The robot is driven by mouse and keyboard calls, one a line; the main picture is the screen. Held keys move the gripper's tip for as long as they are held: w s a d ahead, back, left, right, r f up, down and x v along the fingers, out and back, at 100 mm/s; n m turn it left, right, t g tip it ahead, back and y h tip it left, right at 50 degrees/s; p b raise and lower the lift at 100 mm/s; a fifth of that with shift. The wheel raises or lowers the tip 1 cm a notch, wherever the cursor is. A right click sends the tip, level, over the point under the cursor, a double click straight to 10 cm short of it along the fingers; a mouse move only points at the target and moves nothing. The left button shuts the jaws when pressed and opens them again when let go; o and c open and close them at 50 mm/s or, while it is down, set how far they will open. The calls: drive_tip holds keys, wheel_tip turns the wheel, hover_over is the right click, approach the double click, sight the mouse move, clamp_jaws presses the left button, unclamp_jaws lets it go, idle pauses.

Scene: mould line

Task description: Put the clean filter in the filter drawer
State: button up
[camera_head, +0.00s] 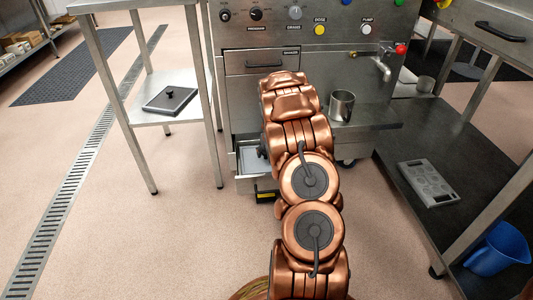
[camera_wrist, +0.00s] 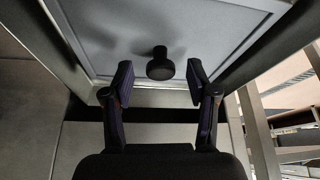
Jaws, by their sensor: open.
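In the wrist view my gripper (camera_wrist: 160,76) is open. Its two fingertips stand on either side of a black round knob (camera_wrist: 160,65), with a gap on each side. The knob sits on a pale flat panel with a light rim (camera_wrist: 225,35), which looks like the clean filter. The panel lies within grey metal walls that look like the filter drawer. In the head view the low drawer (camera_head: 243,184) of the machine stands open, with a pale surface inside.
A dark flat tray-like piece with a knob (camera_head: 172,99) lies on the left table's lower shelf. A steel cup (camera_head: 341,105) stands on the machine's ledge. A grey mould tray (camera_head: 428,182) and a blue jug (camera_head: 498,248) are on the right.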

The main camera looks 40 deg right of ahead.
drive_tip(key=p+v, duration=0.2)
drive_tip(key=v, duration=0.7)
drive_tip(key=s+a+r+n+g+y, duration=0.1)
drive_tip(key=s+a+r, duration=0.25)
drive_tip(key=a, duration=0.55)
drive_tip(key=s+a+r+n+g+y, duration=0.15)
drive_tip(key=a+r, duration=0.25)
drive_tip(key=a, duration=0.5)
drive_tip(key=s+a+r+y, duration=0.1)
drive_tip(key=s+a+r, duration=0.2)
drive_tip(key=a, duration=0.7)
drive_tip(key=s+a+r+n+g, duration=0.1)
drive_tip(key=s+a, duration=0.3)
drive_tip(key=s, duration=0.5)
drive_tip(key=s+a+r+n+g+h, duration=0.1)
drive_tip(key=s+a+r+g, duration=0.1)
drive_tip(key=s+a, duration=0.3)
drive_tip(key=s+a+r+n+g, duration=0.1)
drive_tip(key=s+a, duration=0.4)
drive_tip(key=s, duration=0.8)
drive_tip(key=shift+r+g, duration=0.65)
drive_tip(key=shift+r, duration=0.25)
